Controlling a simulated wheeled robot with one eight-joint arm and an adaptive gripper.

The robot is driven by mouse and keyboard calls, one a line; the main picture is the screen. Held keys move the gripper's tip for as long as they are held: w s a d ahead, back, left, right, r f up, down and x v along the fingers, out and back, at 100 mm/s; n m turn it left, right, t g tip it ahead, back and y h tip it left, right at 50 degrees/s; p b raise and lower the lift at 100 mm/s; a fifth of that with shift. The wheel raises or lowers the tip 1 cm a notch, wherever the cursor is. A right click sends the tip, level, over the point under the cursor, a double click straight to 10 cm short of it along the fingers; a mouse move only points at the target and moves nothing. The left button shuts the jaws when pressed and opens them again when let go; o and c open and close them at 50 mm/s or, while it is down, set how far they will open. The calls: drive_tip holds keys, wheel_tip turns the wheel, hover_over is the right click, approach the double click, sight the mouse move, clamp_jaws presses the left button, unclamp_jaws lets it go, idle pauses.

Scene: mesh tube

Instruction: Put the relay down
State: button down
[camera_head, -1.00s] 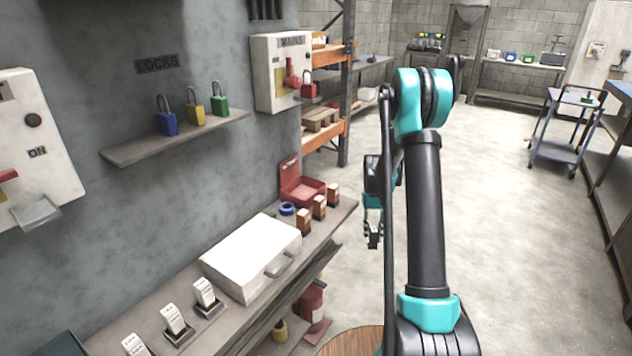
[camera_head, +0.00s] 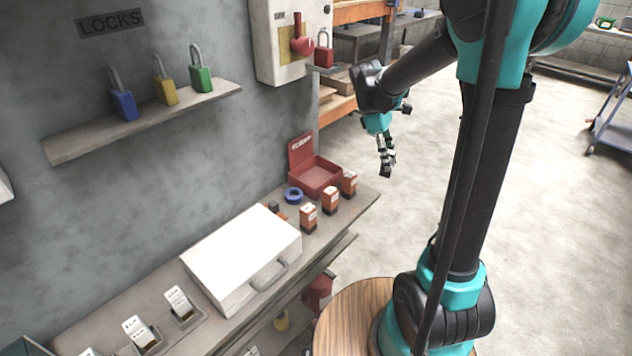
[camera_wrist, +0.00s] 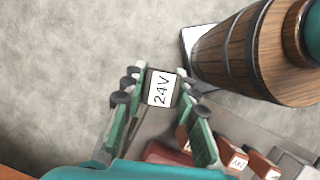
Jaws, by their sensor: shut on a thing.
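My gripper (camera_head: 386,165) is out beyond the right end of the bench, in front of the orange shelving. In the wrist view my gripper (camera_wrist: 158,98) is shut on a small dark relay (camera_wrist: 160,89) with a white "24V" label. The relay sits between the two fingertips, with pale floor behind it. In the head view the held relay is too small to make out clearly. Several orange-brown boxy parts with white labels, one of them here (camera_head: 308,218), stand in a row on the bench (camera_head: 222,322). White-labelled parts stand in dark holders (camera_head: 183,317) at the near end.
An open red box (camera_head: 316,177), a blue ring (camera_head: 293,195) and a white case (camera_head: 243,260) occupy the bench. Padlocks, including a green one (camera_head: 201,79), stand on a wall shelf (camera_head: 146,124). A wooden barrel (camera_head: 345,312) is under my arm. Floor right of the bench is clear.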

drive_tip(key=s+r+n+t+y, duration=0.1)
drive_tip(key=s+r+n+t, duration=0.25)
drive_tip(key=s+n, duration=0.4)
drive_tip(key=s+r+n+t, duration=0.2)
drive_tip(key=s+r+n, duration=0.3)
drive_tip(key=s+n, duration=0.25)
drive_tip(key=t+y, duration=0.2)
drive_tip(key=y, duration=0.1)
hover_over(316, 181)
drive_tip(key=s+d, duration=0.1)
drive_tip(key=d, duration=0.1)
drive_tip(key=shift+m, duration=0.3)
drive_tip(key=shift+s+a+f, duration=0.1)
drive_tip(key=shift+a+f, duration=0.05)
drive_tip(key=shift+f, duration=2.85)
drive_tip(key=shift+a+f, duration=0.1)
drive_tip(key=shift+f, duration=2.9)
drive_tip(key=shift+a+f, duration=0.2)
drive_tip(key=g+h, duration=0.1)
drive_tip(key=w+a+g+h, duration=0.1)
drive_tip(key=shift+w+a+r+h, duration=0.15)
drive_tip(key=shift+h, duration=0.15)
drive_tip(key=shift+f, duration=0.75)
